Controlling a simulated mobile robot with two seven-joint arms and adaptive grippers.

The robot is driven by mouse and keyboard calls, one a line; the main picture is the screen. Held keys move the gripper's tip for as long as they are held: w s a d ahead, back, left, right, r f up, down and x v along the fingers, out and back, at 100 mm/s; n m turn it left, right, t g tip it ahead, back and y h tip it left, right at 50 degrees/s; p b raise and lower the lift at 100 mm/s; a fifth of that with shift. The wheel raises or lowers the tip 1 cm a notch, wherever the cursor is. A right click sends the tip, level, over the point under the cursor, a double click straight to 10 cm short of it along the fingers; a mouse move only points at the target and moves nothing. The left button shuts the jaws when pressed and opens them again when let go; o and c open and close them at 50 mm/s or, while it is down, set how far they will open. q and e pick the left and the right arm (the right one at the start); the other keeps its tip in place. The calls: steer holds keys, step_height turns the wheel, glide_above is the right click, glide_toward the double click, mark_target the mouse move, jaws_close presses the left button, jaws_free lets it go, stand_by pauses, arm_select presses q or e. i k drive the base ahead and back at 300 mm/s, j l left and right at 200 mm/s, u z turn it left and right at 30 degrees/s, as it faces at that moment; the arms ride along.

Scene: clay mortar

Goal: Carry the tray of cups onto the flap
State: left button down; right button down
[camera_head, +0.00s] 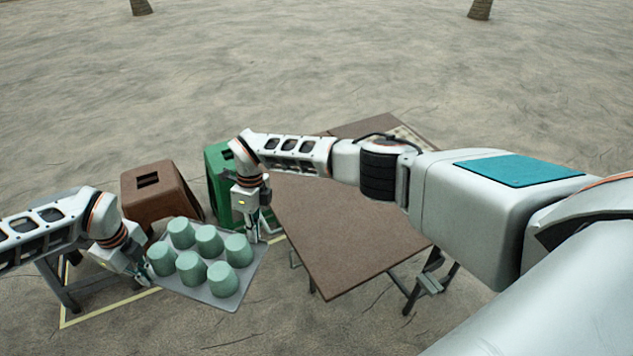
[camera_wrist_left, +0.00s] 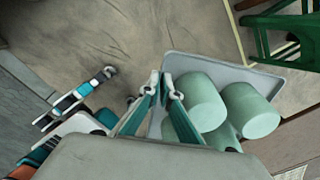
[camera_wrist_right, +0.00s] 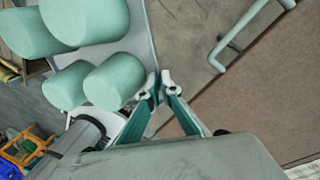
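The grey tray (camera_head: 219,300) carries several pale green cups (camera_head: 187,267) and hangs above the sandy ground, left of the table. My left gripper (camera_head: 146,281) is shut on its left edge, with the fingertips (camera_wrist_left: 172,90) at the rim in the left wrist view. My right gripper (camera_head: 256,237) is shut on its right edge, with its fingertips (camera_wrist_right: 158,88) at the rim in the right wrist view. The brown flap (camera_head: 345,235) lies to the right, apart from the tray. My right arm crosses in front of its far part.
A brown stool (camera_head: 160,190) and a green stool (camera_head: 217,178) stand behind the tray. A yellow outline (camera_head: 100,316) marks the ground beneath. Metal legs (camera_head: 428,285) support the flap side. Open sand lies in front.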

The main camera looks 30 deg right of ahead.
mark_target(326, 193)
steer(key=i, duration=0.8)
steer(key=i+z, duration=0.2)
steer(key=z, duration=1.25)
